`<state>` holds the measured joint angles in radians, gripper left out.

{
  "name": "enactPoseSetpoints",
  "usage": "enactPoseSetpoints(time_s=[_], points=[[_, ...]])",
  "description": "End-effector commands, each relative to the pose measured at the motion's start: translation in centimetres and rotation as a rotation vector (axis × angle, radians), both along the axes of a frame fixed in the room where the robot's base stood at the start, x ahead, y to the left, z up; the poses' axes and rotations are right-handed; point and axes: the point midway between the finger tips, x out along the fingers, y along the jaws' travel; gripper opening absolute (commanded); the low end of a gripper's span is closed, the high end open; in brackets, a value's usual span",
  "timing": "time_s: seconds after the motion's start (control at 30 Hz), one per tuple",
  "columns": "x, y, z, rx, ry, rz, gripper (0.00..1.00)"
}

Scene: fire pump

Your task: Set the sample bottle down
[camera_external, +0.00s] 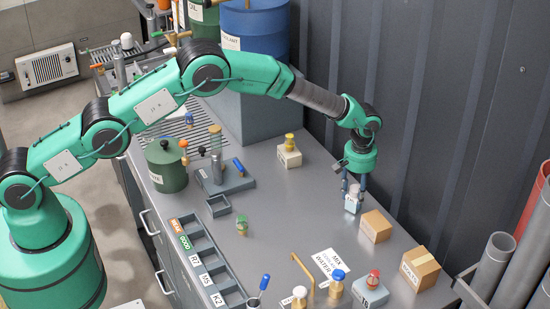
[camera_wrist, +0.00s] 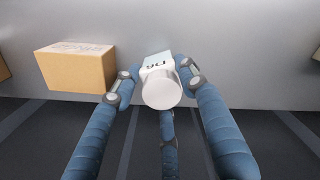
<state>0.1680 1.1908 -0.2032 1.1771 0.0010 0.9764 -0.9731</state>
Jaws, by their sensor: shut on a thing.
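The sample bottle (camera_external: 352,200) is white with a pale round cap, and it is between the fingers of my gripper (camera_external: 354,187) near the back wall side of the grey bench. In the wrist view the bottle (camera_wrist: 161,90) shows from above, with its round cap nearest and a label with dark letters behind it. The blue jointed fingers of my gripper (camera_wrist: 160,88) close on it from both sides. The bottle looks upright. Its base is close to the bench top (camera_external: 310,200); I cannot tell whether it touches.
A cardboard box (camera_external: 375,227) stands just beside the bottle, and another box (camera_external: 420,268) is further right. A cream block with a yellow knob (camera_external: 289,153) stands to the left. A white sign (camera_external: 332,265) lies nearer the front. The bench left of the bottle is clear.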

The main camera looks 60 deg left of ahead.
Motion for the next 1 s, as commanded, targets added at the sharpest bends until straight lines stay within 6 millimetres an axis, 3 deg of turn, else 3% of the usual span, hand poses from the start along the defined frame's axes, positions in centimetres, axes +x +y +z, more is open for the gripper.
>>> enactPoseSetpoints(time_s=[0.07, 0.1, 0.17, 0.67, 1.0], points=[[0.0, 0.0, -0.3, 0.000, 0.000, 0.000, 0.00], [0.0, 0.0, -0.2, 0.000, 0.000, 0.000, 0.49], [0.0, 0.0, -0.2, 0.000, 0.000, 0.000, 0.60], [0.0, 0.0, 0.6, -0.001, -0.001, 0.000, 0.60], [0.1, 0.0, 4.7, -0.001, -0.002, 0.000, 0.60]])
